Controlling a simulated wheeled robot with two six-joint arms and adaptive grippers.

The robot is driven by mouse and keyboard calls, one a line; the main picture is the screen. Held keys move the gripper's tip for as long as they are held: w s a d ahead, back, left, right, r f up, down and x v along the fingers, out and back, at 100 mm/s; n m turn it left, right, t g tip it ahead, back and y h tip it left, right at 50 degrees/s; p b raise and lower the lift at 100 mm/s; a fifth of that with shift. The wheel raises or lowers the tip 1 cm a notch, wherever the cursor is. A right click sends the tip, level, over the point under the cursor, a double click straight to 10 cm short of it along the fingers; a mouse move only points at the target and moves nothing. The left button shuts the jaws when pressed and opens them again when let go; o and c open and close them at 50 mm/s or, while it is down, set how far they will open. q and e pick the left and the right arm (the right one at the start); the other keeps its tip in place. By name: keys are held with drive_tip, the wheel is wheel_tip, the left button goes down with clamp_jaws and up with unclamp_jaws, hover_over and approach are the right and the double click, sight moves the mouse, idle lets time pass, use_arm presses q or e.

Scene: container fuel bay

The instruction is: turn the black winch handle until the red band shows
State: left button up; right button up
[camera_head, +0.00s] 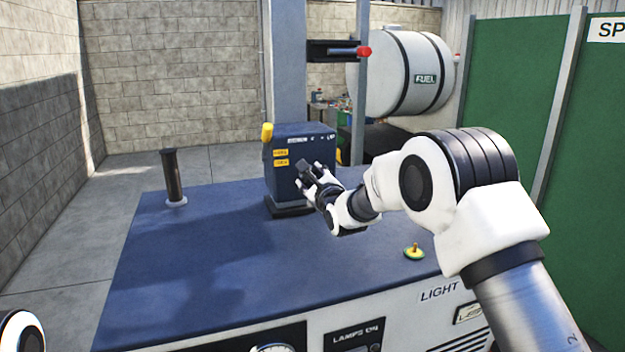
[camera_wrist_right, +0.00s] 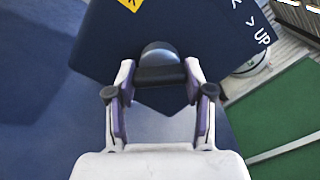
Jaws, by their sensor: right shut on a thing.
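The blue winch box (camera_head: 292,155) stands on the blue bench top, with yellow labels on its front. The black winch handle (camera_wrist_right: 160,76) sticks out from the box's face, with a grey rounded part behind it. My right gripper (camera_wrist_right: 158,84) is shut on this handle, one finger on each side. In the head view my right gripper (camera_head: 311,178) is at the front right of the box and partly covers the handle. I see no red band on the box; part of its front is hidden by the gripper. My left gripper is not in view.
A dark post (camera_head: 173,178) stands on the bench at left, and a yellow-green knob (camera_head: 414,251) sits near its front right. A red-ended rod (camera_head: 362,52) is in a bracket on the column behind. A fuel tank (camera_head: 410,75) is farther back. The bench's left half is mostly clear.

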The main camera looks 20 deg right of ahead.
drive_tip(key=shift+w+r+m, duration=0.1)
drive_tip(key=shift+r+m, duration=0.15)
drive_tip(key=shift+m, duration=0.15)
idle(0.5)
drive_tip(key=o, duration=0.9)
drive_tip(key=shift+o, duration=1.3)
drive_tip(key=shift+f, duration=0.15)
drive_tip(key=s, duration=1.2)
drive_tip(key=shift+d, duration=0.15)
